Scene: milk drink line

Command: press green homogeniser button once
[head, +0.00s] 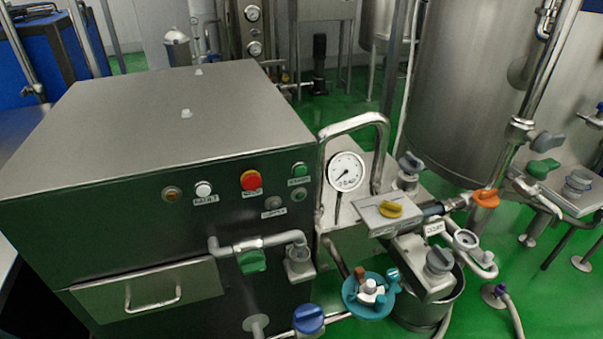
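The homogeniser (110,235) is a large steel cabinet filling the left and middle of the head view. A green button (300,169) sits at the upper right of its front panel, with a small label under it. A white button (203,189) and a brownish one (172,194) are further left. A darker round fitting (299,194) lies just below the green button. Nothing covers the green button. Neither of my grippers is in view.
A pressure gauge (346,171) and a bent steel pipe frame (352,122) stand right of the panel. Pipes with a green valve handle (252,261) and a blue handle (309,318) project in front below. A steel bucket (425,315) and large tank (465,90) are at right.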

